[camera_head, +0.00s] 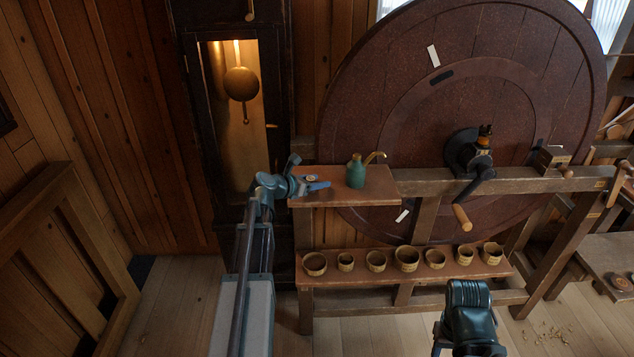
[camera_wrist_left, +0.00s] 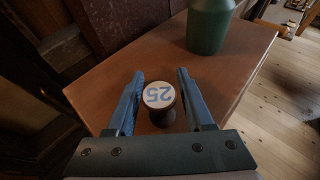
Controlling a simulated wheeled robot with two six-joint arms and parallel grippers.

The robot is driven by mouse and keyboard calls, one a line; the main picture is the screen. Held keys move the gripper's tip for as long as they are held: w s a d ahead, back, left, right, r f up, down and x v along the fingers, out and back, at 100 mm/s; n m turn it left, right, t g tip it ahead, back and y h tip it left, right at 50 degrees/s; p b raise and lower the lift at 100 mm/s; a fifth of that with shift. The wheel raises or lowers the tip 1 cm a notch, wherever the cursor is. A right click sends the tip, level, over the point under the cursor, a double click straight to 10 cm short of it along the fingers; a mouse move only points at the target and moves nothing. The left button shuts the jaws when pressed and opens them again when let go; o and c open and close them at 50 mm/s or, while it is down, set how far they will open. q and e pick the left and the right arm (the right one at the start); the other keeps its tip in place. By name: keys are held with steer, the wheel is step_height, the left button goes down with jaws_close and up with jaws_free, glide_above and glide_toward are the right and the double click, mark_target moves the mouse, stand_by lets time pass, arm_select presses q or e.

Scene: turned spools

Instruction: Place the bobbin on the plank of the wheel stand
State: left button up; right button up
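The bobbin (camera_wrist_left: 158,100) has a round pale top marked 25 and a dark body. It stands upright on the brown plank (camera_wrist_left: 112,88) of the wheel stand. In the head view the bobbin (camera_head: 311,178) is small, near the left end of the plank (camera_head: 345,195). My left gripper (camera_head: 318,184) reaches in low over the plank from the left. In the left wrist view its blue fingers (camera_wrist_left: 160,75) are apart on either side of the bobbin, with narrow gaps beside it. Of my right arm only a dark link shows; its fingers are out of view.
A green oil can (camera_head: 356,173) with a brass spout stands on the plank, right of the bobbin. The large wheel (camera_head: 400,95) with its crank rises behind. Several small round containers (camera_head: 406,258) line a lower shelf. A pendulum clock (camera_head: 240,85) stands at the left.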

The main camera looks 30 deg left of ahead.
arm_select(q)
steer(key=shift+o, duration=0.6)
steer(key=shift+r, duration=0.1)
steer(key=shift+r+p, duration=0.25)
steer(key=shift+p, duration=0.05)
steer(key=p+v, duration=0.4)
steer(key=v, duration=0.6)
steer(key=shift+s, duration=0.35)
steer(key=shift+s+a+r, duration=0.15)
steer(key=shift+s+a, duration=0.1)
steer(key=shift+s, duration=0.4)
